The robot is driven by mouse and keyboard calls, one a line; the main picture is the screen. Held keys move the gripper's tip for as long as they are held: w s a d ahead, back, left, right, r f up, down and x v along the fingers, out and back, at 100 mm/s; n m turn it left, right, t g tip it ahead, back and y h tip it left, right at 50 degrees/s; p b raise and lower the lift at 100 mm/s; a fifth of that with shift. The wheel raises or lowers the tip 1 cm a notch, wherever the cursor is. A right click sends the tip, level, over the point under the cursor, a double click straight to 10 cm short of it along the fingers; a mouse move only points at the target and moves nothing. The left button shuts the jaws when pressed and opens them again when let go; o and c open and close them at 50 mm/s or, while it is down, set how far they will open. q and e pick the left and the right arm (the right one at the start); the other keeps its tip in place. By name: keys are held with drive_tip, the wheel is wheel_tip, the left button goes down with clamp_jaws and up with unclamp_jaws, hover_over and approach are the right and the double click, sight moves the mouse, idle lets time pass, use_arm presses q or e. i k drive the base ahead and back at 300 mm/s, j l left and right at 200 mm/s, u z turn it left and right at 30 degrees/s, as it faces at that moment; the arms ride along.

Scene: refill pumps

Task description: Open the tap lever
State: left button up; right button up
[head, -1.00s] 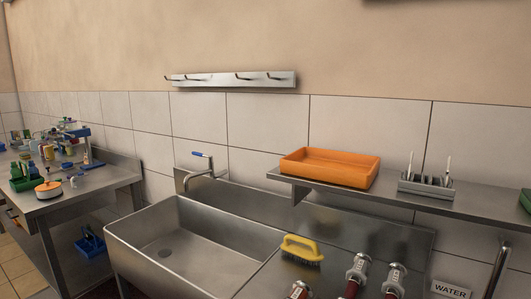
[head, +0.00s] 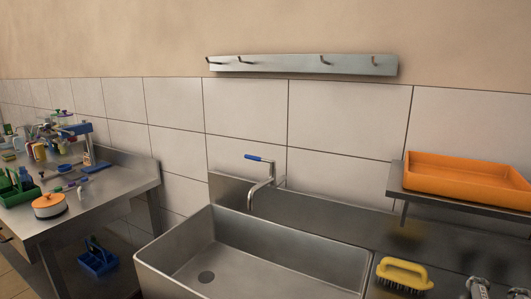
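The tap (head: 262,188) stands at the back of the steel sink, against the tiled wall. Its lever (head: 259,158) has a blue grip that points left and stands above the spout. The sink basin (head: 275,255) below it is empty, with a dark round drain at its bottom.
An orange tray (head: 468,178) sits on a wall shelf at the right. A yellow brush (head: 404,273) lies on the sink's right ledge. A steel table (head: 110,205) with bottles and tools stands left. A hook rail (head: 300,65) hangs above the tap.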

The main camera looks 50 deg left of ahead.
sight(273, 163)
drive_tip(key=k+j, duration=0.1)
drive_tip(key=j, duration=0.35)
drive_tip(key=j+z, duration=0.1)
drive_tip(key=j, duration=0.4)
drive_tip(key=k+j, duration=0.2)
drive_tip(key=j, duration=0.25)
drive_tip(key=k+j, duration=0.1)
drive_tip(key=j, duration=0.35)
drive_tip(key=k+j+z, duration=0.1)
drive_tip(key=j, duration=0.35)
